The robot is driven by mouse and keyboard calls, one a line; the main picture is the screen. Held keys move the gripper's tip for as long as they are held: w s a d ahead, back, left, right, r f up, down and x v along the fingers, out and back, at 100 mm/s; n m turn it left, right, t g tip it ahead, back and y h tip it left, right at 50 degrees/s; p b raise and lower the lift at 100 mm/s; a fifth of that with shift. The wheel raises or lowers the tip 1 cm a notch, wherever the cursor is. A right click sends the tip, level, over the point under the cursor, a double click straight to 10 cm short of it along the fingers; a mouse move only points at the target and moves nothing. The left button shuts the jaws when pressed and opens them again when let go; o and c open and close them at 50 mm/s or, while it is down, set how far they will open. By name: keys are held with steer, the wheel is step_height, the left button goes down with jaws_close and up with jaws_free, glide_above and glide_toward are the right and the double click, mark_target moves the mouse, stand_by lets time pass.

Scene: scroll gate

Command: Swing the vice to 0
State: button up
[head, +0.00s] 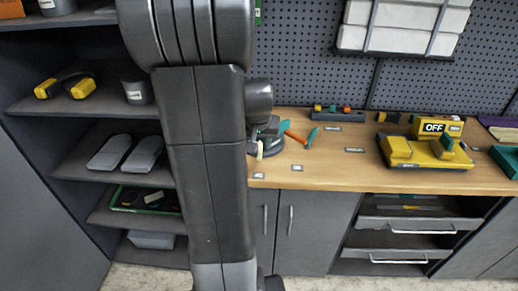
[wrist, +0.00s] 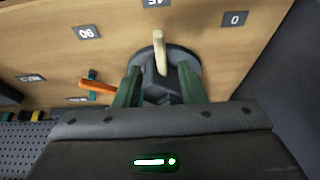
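The vice (wrist: 163,88) has a dark body on a round base and a pale bar (wrist: 160,52). In the wrist view the bar points toward the label 45 (wrist: 155,3), at the top edge. The label 0 (wrist: 235,18) is to the right and the label 90 (wrist: 87,32) to the left. My gripper (wrist: 160,72) has its green fingers apart, one on each side of the vice body; whether they touch it is unclear. The vice also shows in the head view (head: 268,142), partly behind my arm, which hides the gripper there.
An orange-handled tool (wrist: 97,87) lies on the wooden bench (head: 335,178) beside the vice. A yellow device with an OFF sign (head: 430,150) stands further right. Shelves (head: 75,155) are on the left, and an open drawer (head: 420,226) is under the bench.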

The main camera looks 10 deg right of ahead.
mark_target(260, 152)
steer(key=shift+x, duration=3.2)
jaws_close()
